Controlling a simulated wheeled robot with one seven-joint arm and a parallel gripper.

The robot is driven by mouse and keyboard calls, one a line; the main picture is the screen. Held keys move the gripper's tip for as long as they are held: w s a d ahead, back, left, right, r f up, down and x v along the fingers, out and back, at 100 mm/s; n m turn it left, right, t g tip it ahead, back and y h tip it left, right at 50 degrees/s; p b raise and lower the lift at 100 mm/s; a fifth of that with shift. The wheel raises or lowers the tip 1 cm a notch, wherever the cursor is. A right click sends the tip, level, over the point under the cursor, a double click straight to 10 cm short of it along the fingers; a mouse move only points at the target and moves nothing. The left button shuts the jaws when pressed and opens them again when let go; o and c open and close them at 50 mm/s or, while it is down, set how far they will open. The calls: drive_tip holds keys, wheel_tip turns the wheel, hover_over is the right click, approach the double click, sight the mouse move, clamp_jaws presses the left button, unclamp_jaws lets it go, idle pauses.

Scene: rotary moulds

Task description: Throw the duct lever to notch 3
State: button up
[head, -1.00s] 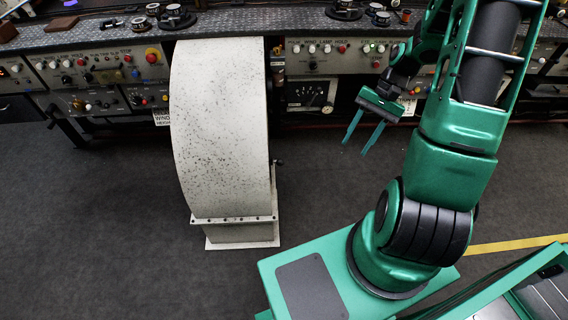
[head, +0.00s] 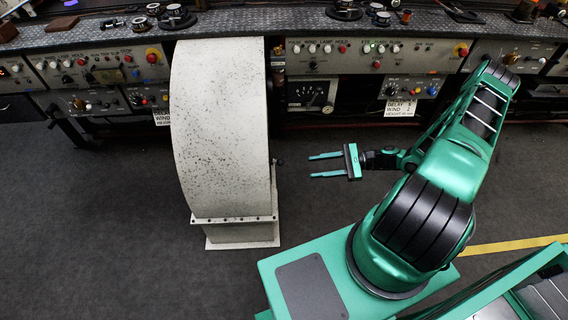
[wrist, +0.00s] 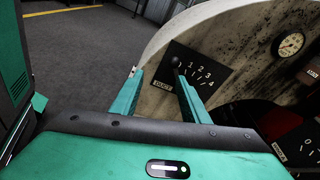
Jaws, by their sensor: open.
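The duct lever (head: 279,162) shows as a small dark knob on the right side of the speckled white housing (head: 222,130). In the wrist view the lever's dark knob (wrist: 177,64) stands by a black plate (wrist: 200,76) marked with numbers 1 to 4 and a small white label. The knob is at the plate's left, near the 1; I cannot tell exactly which notch it is in. My gripper (head: 311,165) is open and empty, pointing left at the lever with a gap between. In the wrist view the right finger of my gripper (wrist: 158,76) partly covers the plate.
A round gauge (wrist: 291,45) sits on the housing beyond the plate. A control console (head: 360,60) with knobs and buttons runs along the back. A white notice (head: 400,107) hangs below it. The dark floor (head: 330,205) around my gripper is clear.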

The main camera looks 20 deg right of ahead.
sight(280, 162)
drive_tip(key=w+a+f+m+t, duration=0.1)
drive_tip(key=w+a+m+t, duration=0.1)
drive_tip(key=w+a, duration=0.4)
drive_tip(key=a+t, duration=0.1)
drive_tip(key=a, duration=0.3)
drive_tip(key=shift+w+f+m+y, duration=0.2)
drive_tip(key=shift+w+m+y, duration=0.2)
clamp_jaws()
